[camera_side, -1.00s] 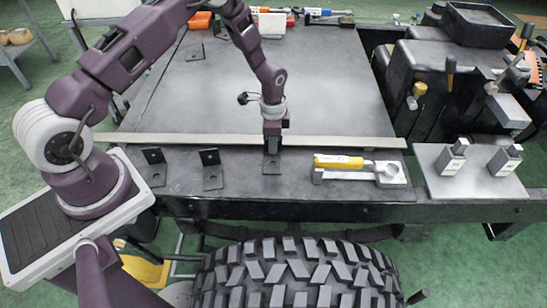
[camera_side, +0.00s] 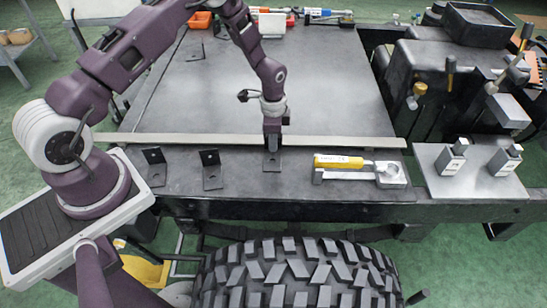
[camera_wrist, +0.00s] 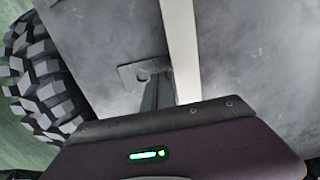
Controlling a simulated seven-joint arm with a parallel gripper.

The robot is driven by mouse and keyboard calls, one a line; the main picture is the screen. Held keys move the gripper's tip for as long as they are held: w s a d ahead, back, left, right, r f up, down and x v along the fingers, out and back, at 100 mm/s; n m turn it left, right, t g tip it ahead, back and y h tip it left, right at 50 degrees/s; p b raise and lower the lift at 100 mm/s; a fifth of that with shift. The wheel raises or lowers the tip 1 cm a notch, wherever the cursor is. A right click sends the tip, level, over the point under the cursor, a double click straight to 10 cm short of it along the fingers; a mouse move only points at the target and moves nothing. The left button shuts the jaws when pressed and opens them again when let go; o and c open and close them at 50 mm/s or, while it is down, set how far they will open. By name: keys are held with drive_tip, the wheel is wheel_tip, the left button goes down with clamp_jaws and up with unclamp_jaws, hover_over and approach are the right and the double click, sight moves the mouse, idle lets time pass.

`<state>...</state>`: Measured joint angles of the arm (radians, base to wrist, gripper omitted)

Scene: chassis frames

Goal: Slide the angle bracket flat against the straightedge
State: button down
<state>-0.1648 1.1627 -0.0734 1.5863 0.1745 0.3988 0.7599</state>
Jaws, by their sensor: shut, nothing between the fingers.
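The angle bracket (camera_side: 272,164) is a dark grey piece with a hole in its flat foot, lying on the near strip of the bench. The straightedge (camera_side: 340,142) is a long pale bar running left to right just behind it. My gripper (camera_side: 272,149) is shut and points down at the bracket's straightedge side. In the wrist view, the bracket's foot (camera_wrist: 130,74) shows beside my fingers (camera_wrist: 157,92), close to the straightedge (camera_wrist: 182,45). My fingers hide the bracket's upright side, so I cannot tell whether it touches the bar.
Two similar brackets (camera_side: 154,168) (camera_side: 211,172) stand to the left on the near strip. A yellow-handled tool (camera_side: 338,161) lies in a holder to the right. A plate (camera_side: 470,185) with two metal blocks is farther right. The bench beyond the straightedge is mostly clear.

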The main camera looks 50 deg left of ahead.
wheel_tip(320, 180, up, 7)
drive_tip(key=shift+s+d, duration=0.35)
idle(0.4)
drive_tip(key=shift+f, duration=0.1)
wheel_tip(320, 180, up, 12)
drive_tip(key=n+t, duration=0.1)
drive_tip(key=n, duration=0.1)
hover_over(273, 156)
drive_tip(key=s, duration=0.1)
drive_tip(key=s+d+r+n+t, duration=0.2)
drive_tip(key=s+r, duration=0.5)
drive_tip(key=r, duration=0.5)
drive_tip(key=s+d+r+n+t, duration=0.1)
drive_tip(key=s+r+n, duration=0.1)
drive_tip(key=s, duration=0.8)
drive_tip(key=s+d+r+n+t, duration=0.1)
drive_tip(key=s+r+n, duration=0.2)
drive_tip(key=s, duration=0.7)
wheel_tip(273, 156, up, 2)
drive_tip(key=shift+d+r+t, duration=0.1)
drive_tip(key=shift+d+t, duration=0.1)
drive_tip(key=shift+t, duration=0.1)
drive_tip(key=c, duration=2.2)
unclamp_jaws()
drive_tip(key=shift+w, duration=0.1)
